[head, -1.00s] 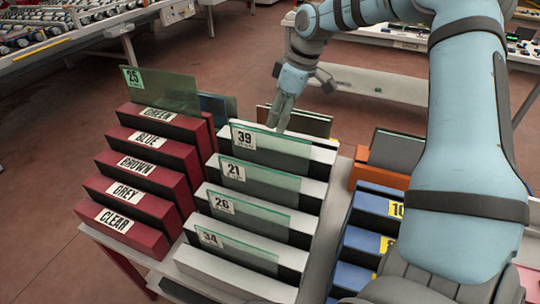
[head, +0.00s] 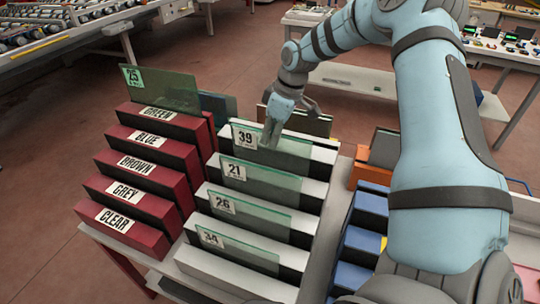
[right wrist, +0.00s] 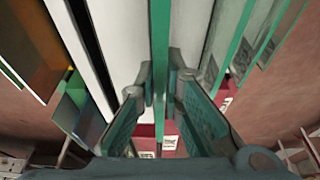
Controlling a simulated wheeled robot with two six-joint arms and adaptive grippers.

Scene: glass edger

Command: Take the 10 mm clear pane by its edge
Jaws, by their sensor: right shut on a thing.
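A clear, green-edged pane labelled 39 (head: 294,154) stands in the rear slot of the white rack (head: 215,272). My right gripper (head: 270,138) is at its top edge, a little right of the label. In the right wrist view the gripper (right wrist: 161,85) is shut on this pane (right wrist: 160,40), with one finger on each face. The thickness of the pane cannot be read. Panes labelled 21 (head: 260,182), 26 (head: 255,216) and 34 (head: 235,248) stand in the slots in front. My left gripper is not in view.
The red rack (head: 125,220), with colour labels and a green pane 25 (head: 165,90), is on the left. A blue rack (head: 357,245) is on the right. Darker panes (head: 300,121) stand close behind the white rack. Open floor lies behind.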

